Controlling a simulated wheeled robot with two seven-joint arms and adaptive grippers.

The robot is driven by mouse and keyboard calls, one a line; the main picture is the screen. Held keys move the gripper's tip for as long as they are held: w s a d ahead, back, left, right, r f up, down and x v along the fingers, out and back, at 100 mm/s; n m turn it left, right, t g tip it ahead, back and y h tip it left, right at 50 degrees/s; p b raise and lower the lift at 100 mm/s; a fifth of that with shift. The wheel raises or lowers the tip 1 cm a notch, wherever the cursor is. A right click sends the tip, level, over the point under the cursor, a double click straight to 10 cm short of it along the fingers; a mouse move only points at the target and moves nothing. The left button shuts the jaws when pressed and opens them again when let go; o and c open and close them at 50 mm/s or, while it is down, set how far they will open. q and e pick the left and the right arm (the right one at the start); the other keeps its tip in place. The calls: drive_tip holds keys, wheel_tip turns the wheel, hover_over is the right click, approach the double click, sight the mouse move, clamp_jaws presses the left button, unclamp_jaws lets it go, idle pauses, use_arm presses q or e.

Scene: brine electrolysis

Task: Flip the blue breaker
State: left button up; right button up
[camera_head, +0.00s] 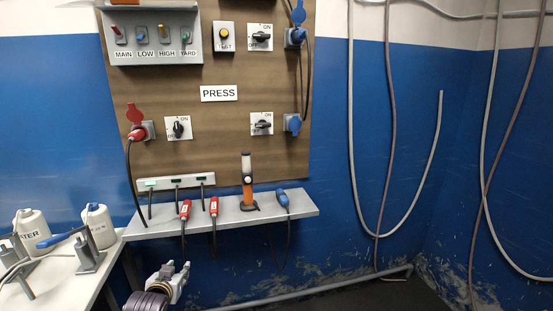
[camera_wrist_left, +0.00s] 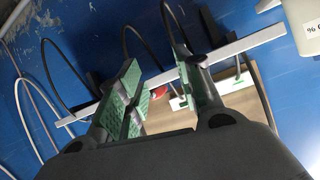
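The blue breaker (camera_head: 141,37) is a small lever above the label LOW in the grey breaker box at the upper left of the board. It stands between a red lever (camera_head: 117,34) over MAIN and a yellow lever (camera_head: 163,32) over HIGH. A green lever (camera_head: 186,31) sits over YARD. My left gripper (camera_head: 178,268) is low in the head view, below the shelf and far below the breaker box. In the left wrist view its green-padded fingers (camera_wrist_left: 156,88) are apart with nothing held between them. The breaker is not recognizable in that view. My right gripper is not in view.
A shelf (camera_head: 160,228) with red and blue plugs (camera_head: 283,199) and an orange lamp (camera_head: 248,188) juts out under the board. Cables hang below it. A red plug (camera_head: 137,133) and switches are on the board. White jugs (camera_head: 98,226) stand on the left table.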

use_arm(q)
drive_tip(key=s+d+f+m+g+h, duration=0.1)
drive_tip(key=s+d+f+g, duration=0.25)
drive_tip(key=s, duration=0.55)
drive_tip(key=s+d+f+g, duration=0.2)
drive_tip(key=s+f, duration=0.2)
drive_tip(key=s, duration=0.6)
drive_tip(key=s+d+f+m+g+h, duration=0.1)
drive_tip(key=s+d+f+g, duration=0.25)
drive_tip(key=s, duration=0.55)
wheel_tip(320, 180, down, 33)
drive_tip(key=s+a+g, duration=0.1)
drive_tip(key=s+a, duration=0.1)
drive_tip(key=s+a+f, duration=0.3)
drive_tip(key=s+f, duration=0.7)
drive_tip(key=s+a+f+g, duration=0.1)
drive_tip(key=s+a+f, duration=0.2)
drive_tip(key=s+f, duration=0.7)
drive_tip(key=shift+s+a, duration=0.15)
drive_tip(key=shift+s, duration=0.5)
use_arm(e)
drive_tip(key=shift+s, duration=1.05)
